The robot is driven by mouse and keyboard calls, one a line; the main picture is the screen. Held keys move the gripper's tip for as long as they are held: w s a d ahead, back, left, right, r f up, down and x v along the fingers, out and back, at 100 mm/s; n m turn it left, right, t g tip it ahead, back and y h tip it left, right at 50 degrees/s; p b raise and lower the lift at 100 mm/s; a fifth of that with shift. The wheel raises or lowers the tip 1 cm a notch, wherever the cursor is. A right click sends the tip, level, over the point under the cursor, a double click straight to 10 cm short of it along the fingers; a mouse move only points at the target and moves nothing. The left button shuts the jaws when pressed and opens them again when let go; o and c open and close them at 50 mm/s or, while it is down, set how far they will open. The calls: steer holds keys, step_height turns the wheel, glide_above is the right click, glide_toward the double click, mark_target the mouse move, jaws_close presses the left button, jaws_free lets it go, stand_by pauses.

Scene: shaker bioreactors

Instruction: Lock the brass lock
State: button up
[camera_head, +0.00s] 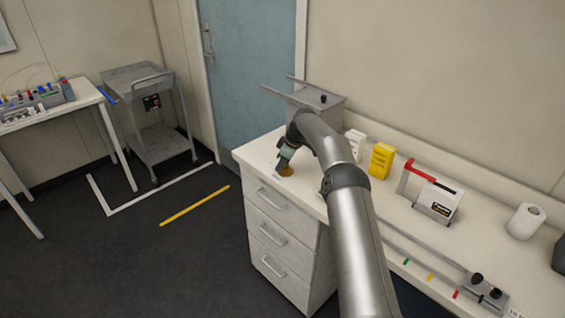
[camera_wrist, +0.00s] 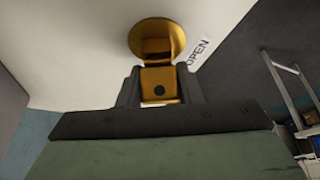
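The brass lock (camera_wrist: 155,36) shows in the wrist view as a round brass disc with a raised brass piece (camera_wrist: 158,82) that has a dark round spot. A label reading "OPEN" (camera_wrist: 198,50) lies on the white surface beside the disc. My gripper (camera_wrist: 160,90) has a finger on each side of the raised piece, close against it; it appears closed on it. In the head view the brass lock (camera_head: 286,171) is a small spot at the left end of the white counter, with my gripper (camera_head: 284,163) right at it.
The white counter (camera_head: 520,270) holds a grey metal box (camera_head: 318,100), a yellow box (camera_head: 381,160), a red-handled device (camera_head: 437,200), a white roll (camera_head: 525,221) and a rail with knobs (camera_head: 485,292). Drawers (camera_head: 275,231) are below. A grey cart (camera_head: 155,145) stands at left beyond open floor.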

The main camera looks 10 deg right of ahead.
steer(key=shift+s+f, duration=0.15)
steer(key=shift+f, duration=0.4)
steer(key=o, duration=1)
steer(key=shift+o, duration=0.4)
steer(key=shift+r, duration=0.15)
